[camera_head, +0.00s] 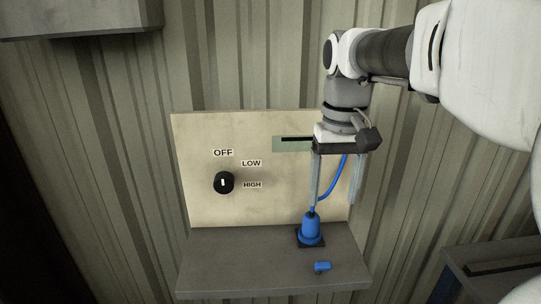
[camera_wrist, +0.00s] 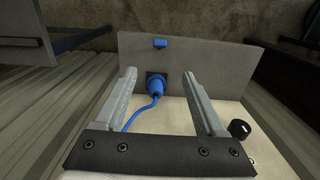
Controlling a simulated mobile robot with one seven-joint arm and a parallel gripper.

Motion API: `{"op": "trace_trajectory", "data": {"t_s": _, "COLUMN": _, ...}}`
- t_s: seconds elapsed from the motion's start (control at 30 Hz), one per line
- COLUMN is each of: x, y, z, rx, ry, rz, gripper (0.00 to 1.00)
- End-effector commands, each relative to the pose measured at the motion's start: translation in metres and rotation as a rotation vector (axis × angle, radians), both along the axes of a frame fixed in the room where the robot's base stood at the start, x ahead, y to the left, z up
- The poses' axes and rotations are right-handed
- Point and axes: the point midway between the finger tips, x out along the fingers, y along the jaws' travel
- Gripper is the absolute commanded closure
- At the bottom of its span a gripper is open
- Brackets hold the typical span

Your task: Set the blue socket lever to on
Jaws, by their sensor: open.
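A small blue lever (camera_head: 322,267) sits on the grey ledge near its front edge. It also shows in the wrist view (camera_wrist: 160,43) as a small blue block. Whether it is at on or off I cannot tell. Behind it, a blue plug (camera_head: 311,228) stands upright in a dark square socket, with a blue cable (camera_wrist: 141,115) running from it. My gripper (camera_head: 333,206) points down, open and empty, above the ledge near the plug. In the wrist view the plug (camera_wrist: 155,84) appears between the fingers, which seem apart from it and from the lever.
A beige panel (camera_head: 200,205) behind the ledge (camera_head: 230,265) carries a black knob (camera_head: 224,183) with OFF, LOW and HIGH labels. A grey box (camera_head: 80,18) hangs at upper left. Another grey surface (camera_head: 500,265) is at lower right. The ledge's left part is clear.

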Motion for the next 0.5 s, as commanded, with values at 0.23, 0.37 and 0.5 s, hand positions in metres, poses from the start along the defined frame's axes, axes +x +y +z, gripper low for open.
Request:
{"op": "trace_trajectory", "data": {"t_s": 0.23, "x": -0.001, "y": 0.0, "z": -0.034, "rx": 0.0, "ry": 0.005, "rz": 0.0, "gripper": 0.28}}
{"op": "trace_trajectory", "data": {"t_s": 0.37, "x": -0.001, "y": 0.0, "z": -0.063, "rx": 0.0, "ry": 0.004, "rz": 0.0, "gripper": 0.28}}
{"op": "trace_trajectory", "data": {"t_s": 0.5, "x": -0.001, "y": 0.0, "z": -0.094, "rx": 0.0, "ry": 0.005, "rz": 0.0, "gripper": 0.28}}
